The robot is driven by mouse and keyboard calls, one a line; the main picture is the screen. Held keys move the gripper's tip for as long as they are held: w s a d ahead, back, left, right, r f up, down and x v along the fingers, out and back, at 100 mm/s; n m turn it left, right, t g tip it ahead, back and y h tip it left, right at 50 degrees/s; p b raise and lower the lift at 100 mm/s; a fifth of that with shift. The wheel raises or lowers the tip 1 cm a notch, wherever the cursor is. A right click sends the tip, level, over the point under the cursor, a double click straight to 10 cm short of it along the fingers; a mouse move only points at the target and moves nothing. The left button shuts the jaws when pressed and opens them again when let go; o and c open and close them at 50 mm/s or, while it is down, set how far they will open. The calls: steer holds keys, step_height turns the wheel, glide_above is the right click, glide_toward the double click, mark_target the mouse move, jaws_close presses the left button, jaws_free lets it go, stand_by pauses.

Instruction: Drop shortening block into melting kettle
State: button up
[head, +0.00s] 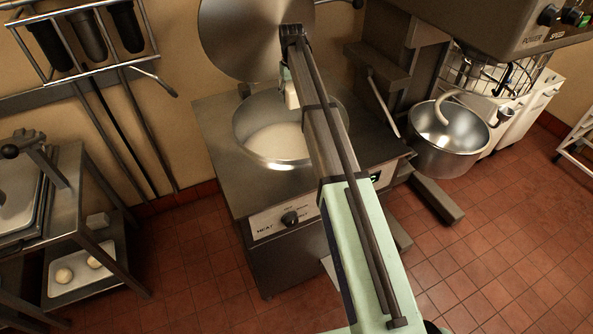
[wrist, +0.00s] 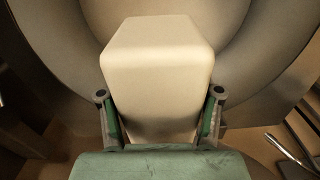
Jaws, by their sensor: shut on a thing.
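The melting kettle (head: 241,129) is a round steel bowl set into a steel cabinet, with pale material inside. Its round lid (head: 240,35) stands raised behind it. My arm reaches across the kettle in the head view. My gripper (wrist: 160,110) is shut on the cream shortening block (wrist: 158,65), with one finger on each side. In the head view, a small part of the block (head: 292,98) shows beside my arm, over the kettle opening. The exact height of the block above the kettle cannot be told. My arm hides part of the kettle's right side.
A mixer with a steel bowl (head: 449,140) stands right of the kettle. A wall rack (head: 82,72) hangs at upper left. Red tile floor is clear in front.

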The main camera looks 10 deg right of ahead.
steer(key=f+b, duration=0.1)
steer(key=f, duration=0.2)
steer(key=f+b, duration=0.1)
steer(key=f, duration=0.1)
steer(key=shift+s+a+f+b, duration=0.1)
steer(key=shift+s+f+b, duration=0.1)
steer(key=shift+f+b, duration=0.2)
steer(key=o, duration=1.6)
step_height(320, 180, up, 12)
steer(key=shift+s, duration=0.1)
